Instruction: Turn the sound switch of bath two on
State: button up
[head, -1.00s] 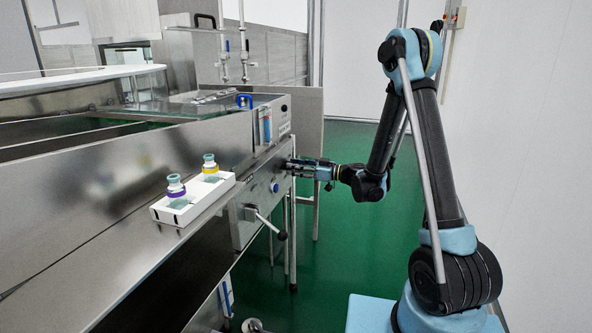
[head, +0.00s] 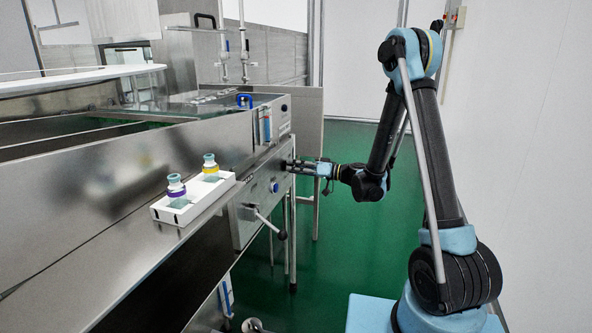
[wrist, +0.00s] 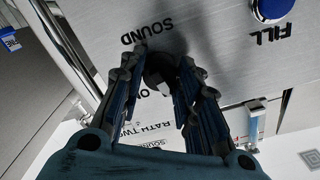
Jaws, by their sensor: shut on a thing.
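The sound switch (wrist: 159,72) is a dark round knob on the steel front panel, under the label SOUND, which reads upside down in the wrist view. A light mark shows on the knob. A plate reading BATH TWO, partly covered by a finger, lies beside it. My gripper (wrist: 160,84) has its two fingers on either side of the knob and is shut on it. In the head view my gripper (head: 290,166) reaches the panel from the right, and the knob is hidden there by the fingers.
A blue FILL button (wrist: 272,8) is close by on the same panel. A lever handle (head: 268,224) sticks out lower on the machine front. A white rack (head: 194,204) with two capped bottles stands on the ledge. Green floor (head: 352,225) is open beside the machine.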

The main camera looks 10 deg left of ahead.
jog(key=m, duration=1.1)
jog(key=shift+w+d, duration=0.1)
jog(key=shift+w, duration=0.1)
jog(key=shift+m, duration=0.4)
jog(key=o, duration=1.1)
jog(key=shift+s, duration=0.1)
jog(key=d, duration=0.8)
jog(key=s+d, duration=0.1)
jog(key=d, duration=0.3)
jog(key=shift+f, duration=0.1)
